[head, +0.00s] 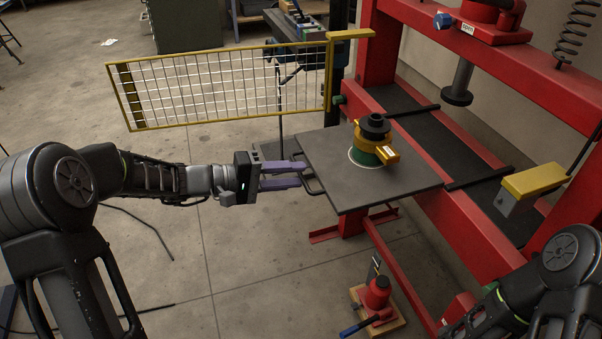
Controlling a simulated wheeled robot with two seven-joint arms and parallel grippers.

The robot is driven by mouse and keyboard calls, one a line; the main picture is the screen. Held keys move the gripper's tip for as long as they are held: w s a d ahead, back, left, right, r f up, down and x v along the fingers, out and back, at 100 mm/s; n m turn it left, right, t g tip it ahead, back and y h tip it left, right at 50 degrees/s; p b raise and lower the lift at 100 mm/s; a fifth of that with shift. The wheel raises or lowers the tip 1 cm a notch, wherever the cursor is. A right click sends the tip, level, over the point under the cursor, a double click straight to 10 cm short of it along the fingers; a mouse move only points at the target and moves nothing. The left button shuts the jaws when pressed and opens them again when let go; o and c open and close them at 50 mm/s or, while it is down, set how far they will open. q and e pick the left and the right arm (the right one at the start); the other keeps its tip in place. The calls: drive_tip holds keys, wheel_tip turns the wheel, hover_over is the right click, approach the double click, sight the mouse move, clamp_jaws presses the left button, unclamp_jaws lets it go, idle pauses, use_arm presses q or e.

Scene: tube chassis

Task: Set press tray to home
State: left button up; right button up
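The press tray (330,165) is a flat dark plate pulled out to the left of the red press frame. It carries a yellow clamp-like fixture (385,152) with a black ring on top and a green base inside a white circle. A small dark loop handle (314,188) is on the tray's left edge. My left gripper (304,176) has two purple fingers spread apart, with their tips at the handle. I cannot tell whether they touch it. My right arm shows at the bottom right, but its gripper is out of view.
The red press frame (480,222) stands on the right, with a dark ram (458,88) above its bed. A yellow mesh guard (220,85) is swung open behind my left arm.

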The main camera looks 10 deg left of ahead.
use_arm(q)
drive_tip(key=shift+x, duration=1.25)
clamp_jaws()
drive_tip(key=shift+s+f, duration=0.1)
